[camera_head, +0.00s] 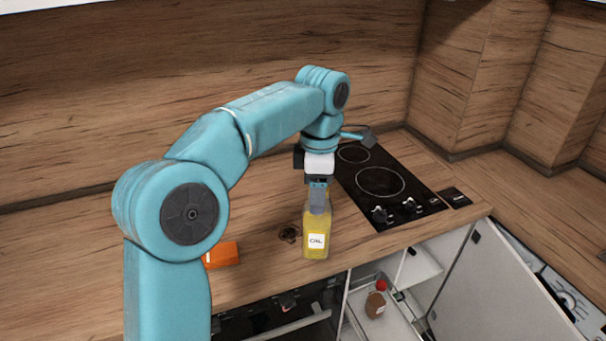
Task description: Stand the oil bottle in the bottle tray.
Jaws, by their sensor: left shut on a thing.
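The oil bottle (316,240) is yellow with a white label and stands upright near the front edge of the counter in the head view. My left gripper (318,206) points down and is shut on its top. Whether the bottle's base touches the counter or hangs just above it, I cannot tell. A pale pull-out tray (354,325) below the counter, to the right of the bottle, looks like the bottle tray. A brown jar with a red cap (375,304) stands in it. My right gripper is not in view.
A black hob (390,190) with knobs lies right of the bottle. An orange box (222,254) sits on the counter at left, partly behind my arm. A small dark round item (290,234) is beside the bottle. An open white cabinet door (490,295) stands right of the tray.

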